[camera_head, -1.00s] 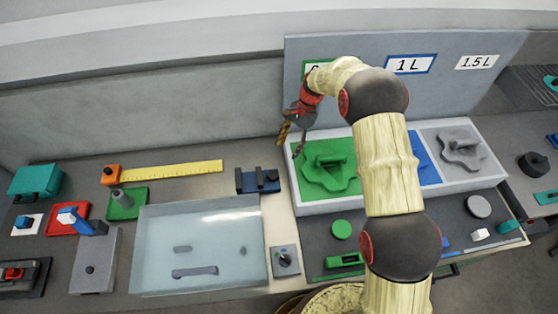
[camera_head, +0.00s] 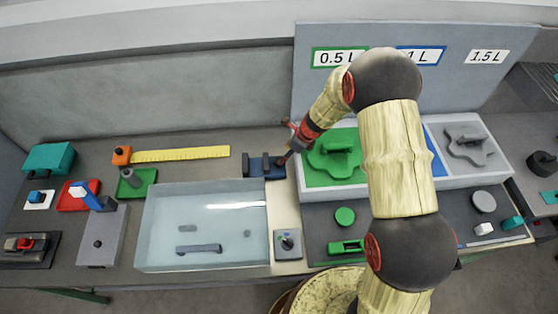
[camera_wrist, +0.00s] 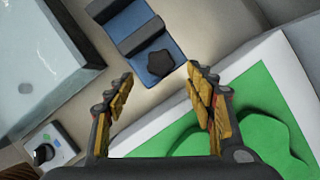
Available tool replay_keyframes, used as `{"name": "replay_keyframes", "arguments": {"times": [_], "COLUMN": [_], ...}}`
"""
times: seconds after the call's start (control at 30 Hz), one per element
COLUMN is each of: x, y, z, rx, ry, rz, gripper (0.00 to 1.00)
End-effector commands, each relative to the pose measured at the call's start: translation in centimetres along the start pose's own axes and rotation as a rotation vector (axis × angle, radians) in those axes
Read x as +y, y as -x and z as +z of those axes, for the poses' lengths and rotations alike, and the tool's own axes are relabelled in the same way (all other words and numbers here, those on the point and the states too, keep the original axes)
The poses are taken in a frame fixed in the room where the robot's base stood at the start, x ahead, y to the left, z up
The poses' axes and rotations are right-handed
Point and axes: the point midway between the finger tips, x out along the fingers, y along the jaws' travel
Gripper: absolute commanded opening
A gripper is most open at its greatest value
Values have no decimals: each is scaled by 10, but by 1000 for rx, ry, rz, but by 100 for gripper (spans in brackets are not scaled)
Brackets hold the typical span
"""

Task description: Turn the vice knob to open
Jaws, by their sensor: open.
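The blue vice (camera_head: 258,168) stands at the back, between the water tray and the green-panelled box. It has dark upright jaws. In the wrist view the vice (camera_wrist: 139,22) is at the top, and its dark lobed knob (camera_wrist: 160,62) faces me. My gripper (camera_wrist: 160,76) is open and empty, with the knob in the picture between its two fingertips. Contact with the knob does not show. In the head view my gripper (camera_head: 283,160) is at the right end of the vice and hides the knob there.
The water tray (camera_head: 150,225) is left of the vice. A white-rimmed box (camera_head: 335,192) with a green panel stands close on the right, under the gripper in the wrist view. A small grey dial unit (camera_head: 288,244) sits in front. A yellow ruler (camera_head: 180,155) lies at the back left.

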Motion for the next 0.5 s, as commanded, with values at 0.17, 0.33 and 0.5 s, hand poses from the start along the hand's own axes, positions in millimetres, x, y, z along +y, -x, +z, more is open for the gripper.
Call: {"name": "replay_keyframes", "arguments": {"times": [0.17,0.33,0.5], "x": [1,1,0], "y": [-31,-52,-62], "z": [-1,0,0], "rx": [1,1,0], "ry": [2,3,4], "rz": [2,3,2], "gripper": [54,54,54]}}
